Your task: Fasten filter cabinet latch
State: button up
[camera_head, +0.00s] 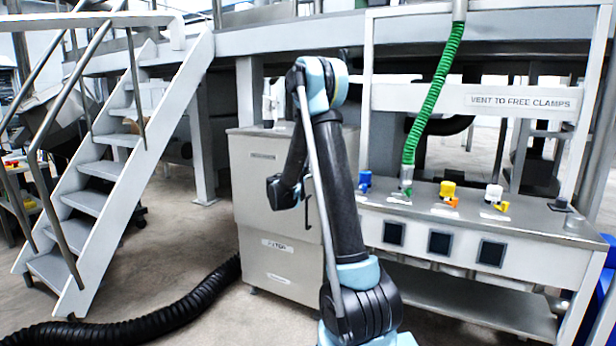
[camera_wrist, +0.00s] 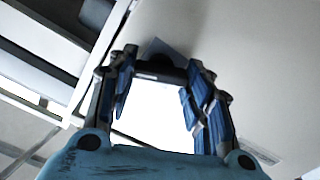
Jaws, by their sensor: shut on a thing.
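The filter cabinet (camera_head: 285,225) is a grey metal box with a label on its front, standing behind my arm in the head view. Its pale panel (camera_wrist: 240,50) fills the upper right of the wrist view. My gripper (camera_wrist: 161,64) is at the cabinet, its two blue-padded fingers spread around a dark bar (camera_wrist: 160,73) at their tips. This bar looks like part of the latch; its shape and position are not clear. In the head view my arm covers part of the cabinet front, and I cannot make out the fingertips or the latch there.
A bench (camera_head: 480,215) with colored valves and a green hose (camera_head: 433,95) stands close on the right. Metal stairs (camera_head: 110,180) are on the left. A black corrugated hose (camera_head: 150,318) lies on the floor at front left. Open floor lies between stairs and cabinet.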

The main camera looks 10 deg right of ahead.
jog(key=n, duration=1.3)
jog(key=shift+a+f, duration=0.2)
jog(key=shift+o, duration=0.2)
jog(key=shift+w+n, duration=0.1)
jog(key=shift+n, duration=0.3)
jog(key=o, duration=1)
jog(key=shift+f, duration=0.1)
jog(key=shift+o, duration=0.2)
jog(key=v, duration=1.2)
jog(key=shift+d, duration=0.1)
